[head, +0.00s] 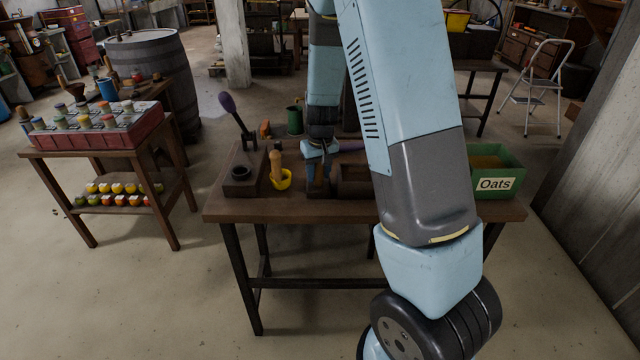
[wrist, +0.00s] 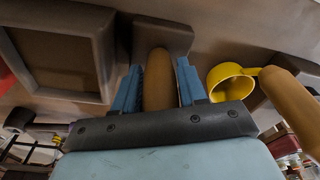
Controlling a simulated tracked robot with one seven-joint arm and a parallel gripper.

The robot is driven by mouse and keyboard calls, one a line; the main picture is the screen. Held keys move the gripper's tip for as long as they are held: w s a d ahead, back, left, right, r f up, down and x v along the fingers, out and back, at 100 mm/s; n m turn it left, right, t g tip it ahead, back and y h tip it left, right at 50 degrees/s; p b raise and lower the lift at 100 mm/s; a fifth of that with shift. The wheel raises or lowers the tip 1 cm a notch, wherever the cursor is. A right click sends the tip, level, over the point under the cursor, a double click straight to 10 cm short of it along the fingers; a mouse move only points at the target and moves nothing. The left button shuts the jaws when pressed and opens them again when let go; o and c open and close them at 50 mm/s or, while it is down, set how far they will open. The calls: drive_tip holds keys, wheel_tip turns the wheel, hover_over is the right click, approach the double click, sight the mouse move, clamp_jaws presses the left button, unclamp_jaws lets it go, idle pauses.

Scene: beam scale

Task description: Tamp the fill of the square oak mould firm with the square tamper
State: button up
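The square tamper has a dark square foot (wrist: 165,36) and a tan wooden handle (wrist: 159,78). My gripper (wrist: 160,85) points down over it, with one blue finger on each side of the handle. The fingers are close to the handle; whether they press on it cannot be told. In the head view my gripper (head: 319,178) is low over the table, left of the mould. The square oak mould (head: 356,172) is partly hidden by my arm. In the wrist view the mould (wrist: 105,62) lies at left, with flat brown fill inside its frame.
A yellow cup (head: 286,181) with a wooden handle stands just left of my gripper. A dark block (head: 240,180) with a purple-ended tool is farther left. A green Oats bin (head: 508,172) stands at the table's right end. A green mug (head: 294,120) is behind.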

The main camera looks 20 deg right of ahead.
clamp_jaws()
drive_tip(key=shift+r, duration=0.1)
idle(0.3)
